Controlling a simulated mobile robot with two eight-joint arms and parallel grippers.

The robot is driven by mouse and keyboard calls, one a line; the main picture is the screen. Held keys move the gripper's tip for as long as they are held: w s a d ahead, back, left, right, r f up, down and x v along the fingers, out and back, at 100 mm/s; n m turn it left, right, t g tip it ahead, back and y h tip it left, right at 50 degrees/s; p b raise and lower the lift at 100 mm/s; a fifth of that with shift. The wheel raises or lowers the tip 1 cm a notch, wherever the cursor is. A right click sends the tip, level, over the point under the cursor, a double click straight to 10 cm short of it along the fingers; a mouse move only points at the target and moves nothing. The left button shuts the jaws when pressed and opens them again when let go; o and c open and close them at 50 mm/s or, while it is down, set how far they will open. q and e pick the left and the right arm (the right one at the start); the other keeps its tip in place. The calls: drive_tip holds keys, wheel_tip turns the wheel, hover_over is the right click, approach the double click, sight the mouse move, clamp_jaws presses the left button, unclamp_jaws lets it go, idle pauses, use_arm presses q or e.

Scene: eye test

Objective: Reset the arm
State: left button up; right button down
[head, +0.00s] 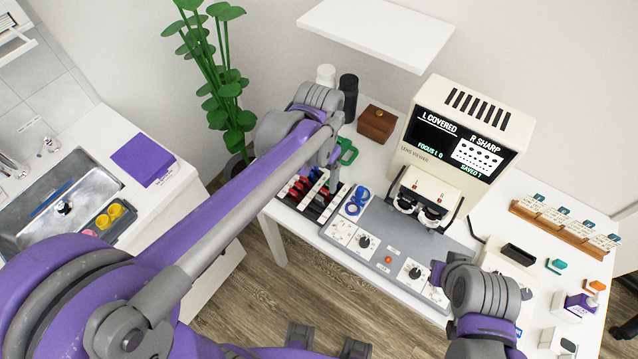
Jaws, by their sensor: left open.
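My left arm reaches in from the left across the picture. Its gripper (334,168) is open above the left end of the white table (284,213), near a rack of red, blue and dark pieces (313,194) and a green handled thing (347,152). I see nothing held in it, though its fingers are small and partly hidden by the wrist. My right arm (482,292) is at the lower right, over the table's front edge. A small part of its gripper (437,272) shows; its jaws cannot be made out.
A cream lens viewer (460,130) with a lit screen stands behind a grey control panel (385,255). Blue rings (356,200) lie left of it. A wooden box (376,124), card rack (565,225), plant (222,85) and wall shelf (380,32) are around. A sink (70,195) is left.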

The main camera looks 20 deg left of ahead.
use_arm(q)
drive_tip(key=shift+r, duration=0.35)
idle(0.3)
drive_tip(key=s+a+f+n+t, duration=0.1)
drive_tip(key=s+a+n+t, duration=0.1)
drive_tip(key=s, duration=0.4)
drive_tip(key=s+a+f+n+t, duration=0.1)
drive_tip(key=s+a+n+t, duration=0.1)
drive_tip(key=s, duration=0.5)
drive_tip(key=a+t, duration=0.1)
drive_tip(key=a, duration=0.1)
drive_tip(key=shift+s+a+f, duration=0.25)
drive_tip(key=shift+a+f, duration=0.05)
